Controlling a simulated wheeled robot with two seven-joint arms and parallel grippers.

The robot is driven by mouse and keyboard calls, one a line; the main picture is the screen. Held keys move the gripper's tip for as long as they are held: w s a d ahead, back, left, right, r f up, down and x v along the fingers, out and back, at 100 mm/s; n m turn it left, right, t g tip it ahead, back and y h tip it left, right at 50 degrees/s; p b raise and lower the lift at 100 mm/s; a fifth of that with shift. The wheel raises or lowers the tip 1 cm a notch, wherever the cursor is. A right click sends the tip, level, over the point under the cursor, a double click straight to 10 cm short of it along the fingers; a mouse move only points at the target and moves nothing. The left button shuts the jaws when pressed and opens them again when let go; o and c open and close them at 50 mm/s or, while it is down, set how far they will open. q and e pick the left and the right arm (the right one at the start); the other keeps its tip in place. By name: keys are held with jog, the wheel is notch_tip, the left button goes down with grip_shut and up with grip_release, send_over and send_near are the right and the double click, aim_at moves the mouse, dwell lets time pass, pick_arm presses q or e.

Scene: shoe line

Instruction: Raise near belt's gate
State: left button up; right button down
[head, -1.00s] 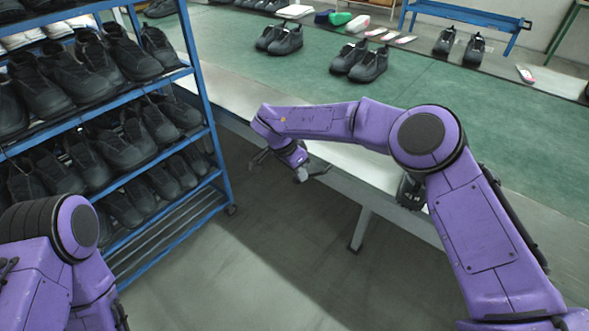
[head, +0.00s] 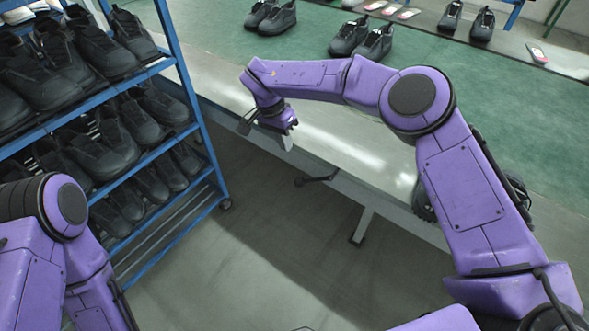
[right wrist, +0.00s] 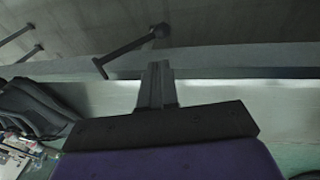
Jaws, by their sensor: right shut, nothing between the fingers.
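The near belt is the pale metal-topped line (head: 330,130) along the rack side of the green surface. A dark bent lever (head: 318,179) with a rounded end sticks out from its side edge; it also shows in the right wrist view (right wrist: 130,47). I cannot make out a separate gate plate. My right gripper (head: 287,141) points down over the belt's edge, above and left of the lever and apart from it. Its fingers are together and empty, also in the right wrist view (right wrist: 157,70). My left gripper is out of view.
A blue rack (head: 180,85) full of black shoes stands at left. A black shoe (head: 422,200) is partly hidden behind my right arm. More shoes (head: 362,40) stand on the green surface (head: 540,130). The floor below the belt is clear.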

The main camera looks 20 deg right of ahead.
aim_at(299, 180)
jog(key=x, duration=0.7)
jog(key=p+x, duration=0.1)
jog(key=x, duration=0.6)
jog(key=shift+w+f+p, duration=0.1)
jog(key=shift+w+p, duration=0.1)
jog(key=shift+p, duration=0.1)
jog(key=shift+s, duration=0.1)
